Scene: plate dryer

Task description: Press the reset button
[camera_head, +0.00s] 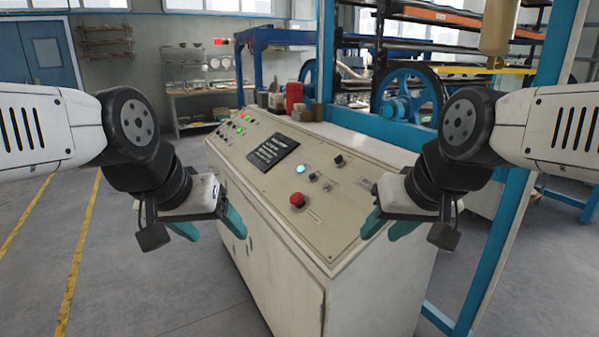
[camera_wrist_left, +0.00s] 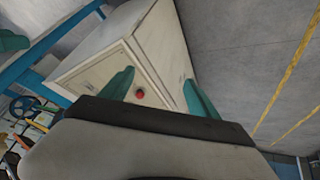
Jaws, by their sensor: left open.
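A control panel (camera_head: 255,190) tops a beige cabinet. On it are a red mushroom button (camera_head: 297,200), a lit blue-white button (camera_head: 300,169), black knobs (camera_head: 339,160) and several green and red buttons at the far left. Which one is the reset button I cannot tell from any readable label. My left gripper (camera_head: 212,232) is open and empty, in the air left of the cabinet. Its teal fingers also show in the left wrist view (camera_wrist_left: 160,88), with a red button (camera_wrist_left: 140,94) seen between them. My right gripper (camera_head: 385,228) is empty at the panel's right side, its teal fingers apart.
A black plate (camera_head: 272,152) with lettering lies on the panel. A red canister (camera_head: 294,98) stands behind it. A blue frame post (camera_head: 510,200) and blue wheels (camera_head: 408,95) stand to the right. The floor at left is open, with yellow lines.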

